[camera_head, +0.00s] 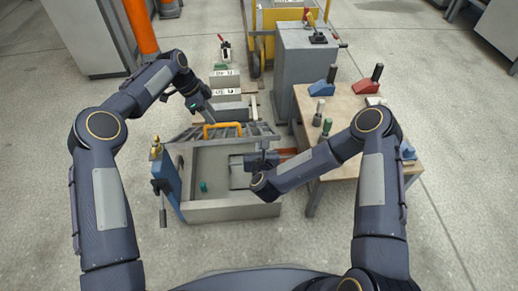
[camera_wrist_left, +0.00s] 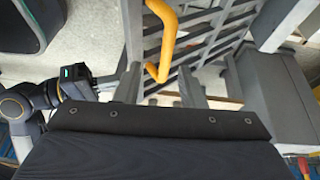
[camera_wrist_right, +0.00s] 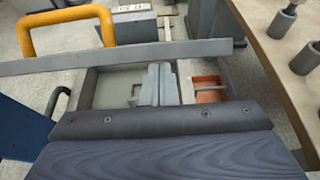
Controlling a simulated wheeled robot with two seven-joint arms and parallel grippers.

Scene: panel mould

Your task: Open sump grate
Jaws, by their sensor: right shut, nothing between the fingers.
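The sump grate (camera_head: 262,130) is a grey barred frame tilted up over the back of the grey sump box (camera_head: 232,211); the box's front part is uncovered. Its yellow handle (camera_head: 222,126) stands on it and also shows in the left wrist view (camera_wrist_left: 166,35). My left gripper (camera_head: 208,112) is open at the handle's left end; in the left wrist view the handle end lies between its fingers, with room around it. My right gripper (camera_head: 262,160) is shut and empty over the box's right side. Its fingertips (camera_wrist_right: 160,70) are close to the grate's edge bar (camera_wrist_right: 120,58); contact is unclear.
A wooden table (camera_head: 345,105) with pegs and blue and red blocks stands at the right. A grey cabinet (camera_head: 306,70) is behind. A blue panel (camera_head: 168,178) stands at the box's left side. A small teal piece (camera_head: 203,187) lies inside the box. The floor at left is clear.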

